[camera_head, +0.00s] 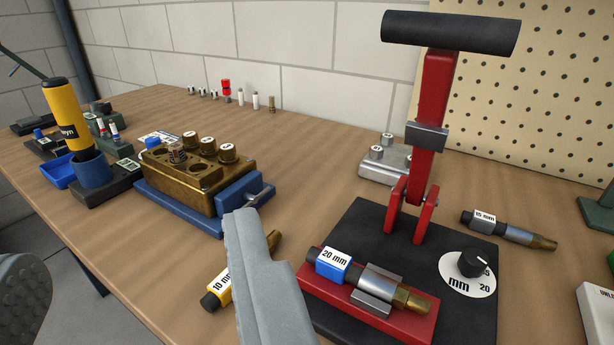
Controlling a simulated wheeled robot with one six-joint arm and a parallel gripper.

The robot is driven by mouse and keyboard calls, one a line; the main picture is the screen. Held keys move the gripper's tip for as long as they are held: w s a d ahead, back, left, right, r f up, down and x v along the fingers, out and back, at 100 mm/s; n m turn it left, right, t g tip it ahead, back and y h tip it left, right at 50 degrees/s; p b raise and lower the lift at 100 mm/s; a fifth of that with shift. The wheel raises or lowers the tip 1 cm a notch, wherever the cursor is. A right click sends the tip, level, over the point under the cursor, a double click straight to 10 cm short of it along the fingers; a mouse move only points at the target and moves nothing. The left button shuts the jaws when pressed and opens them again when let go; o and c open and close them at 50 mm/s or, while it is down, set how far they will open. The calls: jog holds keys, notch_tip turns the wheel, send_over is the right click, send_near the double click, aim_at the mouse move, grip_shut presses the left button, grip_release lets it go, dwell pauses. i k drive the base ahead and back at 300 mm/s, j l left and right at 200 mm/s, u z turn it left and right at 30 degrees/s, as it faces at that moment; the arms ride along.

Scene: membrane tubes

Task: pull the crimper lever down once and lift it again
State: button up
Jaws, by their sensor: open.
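The crimper has a black base plate (365,225) and a red lever (434,100) topped by a black crossbar handle (450,32). The lever stands nearly upright between two red brackets, with a grey block around its middle. A tube tool with a blue 20 mm label (333,262) lies in the red cradle (412,325) at the front of the base. My gripper (140,262) is open and empty. One pale grey finger is left of the cradle and hides part of the table; the other is at the left edge. Both are low in view, apart from the lever.
A dial (468,272) sits on the base's right. A 15 mm tool (508,230) lies right; a yellow-labelled 10 mm tool (217,288) is partly behind my finger. A brass block (180,180) stands left. A pegboard (530,100) rises behind the lever.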

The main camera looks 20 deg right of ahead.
aim_at(445, 36)
jog(key=z, duration=0.85)
